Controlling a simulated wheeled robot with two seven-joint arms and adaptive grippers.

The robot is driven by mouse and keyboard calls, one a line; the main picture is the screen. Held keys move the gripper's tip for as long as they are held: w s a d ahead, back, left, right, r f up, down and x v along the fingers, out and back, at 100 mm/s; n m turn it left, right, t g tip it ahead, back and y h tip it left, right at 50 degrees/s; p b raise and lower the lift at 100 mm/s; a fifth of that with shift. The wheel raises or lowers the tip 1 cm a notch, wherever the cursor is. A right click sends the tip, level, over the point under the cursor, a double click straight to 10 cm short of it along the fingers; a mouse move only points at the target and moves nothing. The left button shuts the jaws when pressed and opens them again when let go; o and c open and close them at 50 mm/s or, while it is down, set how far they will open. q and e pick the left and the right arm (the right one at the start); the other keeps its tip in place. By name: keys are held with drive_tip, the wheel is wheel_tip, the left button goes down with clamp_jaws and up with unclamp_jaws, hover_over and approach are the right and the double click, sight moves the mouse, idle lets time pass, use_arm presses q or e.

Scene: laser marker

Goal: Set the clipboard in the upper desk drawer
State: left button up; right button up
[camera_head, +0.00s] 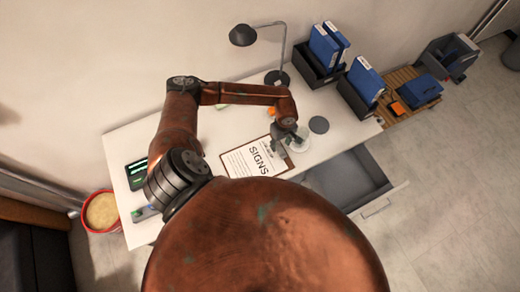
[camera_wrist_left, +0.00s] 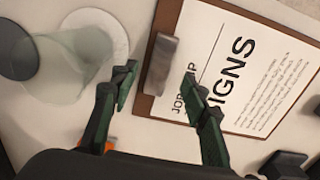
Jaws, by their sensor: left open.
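The clipboard (camera_head: 255,160) is brown with a metal clip and a white sheet reading "SIGNS". It lies flat on the white desk (camera_head: 215,130). The clipboard also shows in the left wrist view (camera_wrist_left: 230,75), its clip end towards the fingers. My left gripper (camera_head: 283,142) is above the clip end in the head view. In the left wrist view my left gripper (camera_wrist_left: 160,85) is open and empty, one finger over the sheet and the other beside the clipboard. The desk drawer (camera_head: 350,183) is pulled out at the desk's right front. My right gripper is not in view.
A glass on a white disc (camera_head: 299,142) and a dark round coaster (camera_head: 319,125) are close to the clipboard's clip end. A desk lamp (camera_head: 278,75) and blue binders (camera_head: 325,45) stand at the back. A red bin (camera_head: 101,212) is at left.

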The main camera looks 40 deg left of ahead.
sight(280, 149)
use_arm(q)
drive_tip(key=shift+f, duration=1.75)
clamp_jaws()
